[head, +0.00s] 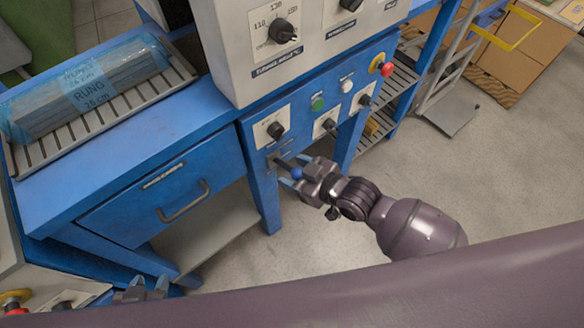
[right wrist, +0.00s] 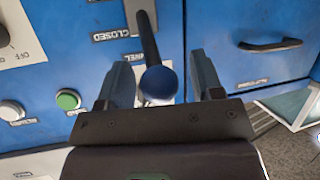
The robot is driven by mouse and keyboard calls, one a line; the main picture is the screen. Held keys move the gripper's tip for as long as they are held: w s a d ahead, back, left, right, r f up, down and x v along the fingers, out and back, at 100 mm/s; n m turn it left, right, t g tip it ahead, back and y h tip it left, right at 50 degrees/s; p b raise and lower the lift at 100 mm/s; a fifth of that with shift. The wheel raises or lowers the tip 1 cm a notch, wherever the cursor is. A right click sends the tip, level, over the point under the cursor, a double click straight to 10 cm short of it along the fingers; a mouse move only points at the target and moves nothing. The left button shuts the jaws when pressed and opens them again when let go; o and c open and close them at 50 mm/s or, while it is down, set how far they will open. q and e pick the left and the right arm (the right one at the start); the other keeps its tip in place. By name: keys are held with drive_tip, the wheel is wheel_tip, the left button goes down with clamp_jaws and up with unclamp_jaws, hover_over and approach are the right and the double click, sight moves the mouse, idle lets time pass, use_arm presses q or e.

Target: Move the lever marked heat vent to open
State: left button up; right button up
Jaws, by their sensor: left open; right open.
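A lever with a dark rod and blue ball knob (right wrist: 158,81) sticks out of a pale slot plate (right wrist: 134,12) on the blue panel. A label reading CLOSED (right wrist: 115,34) is beside the slot; no heat vent marking is legible. In the head view the blue knob (head: 297,173) is at the machine's front, below the dials. My right gripper (head: 292,173) is open around the knob, one finger on each side; gaps to both fingers show in the right wrist view (right wrist: 162,78). My left gripper (head: 141,287) is open and empty at the lower left, partly hidden by my arm.
A wrapped bundle (head: 90,88) lies on a slatted rack. Open floor is right.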

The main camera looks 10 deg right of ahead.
drive_tip(key=shift+w+a+f, duration=0.2)
drive_tip(key=shift+w+a, duration=0.15)
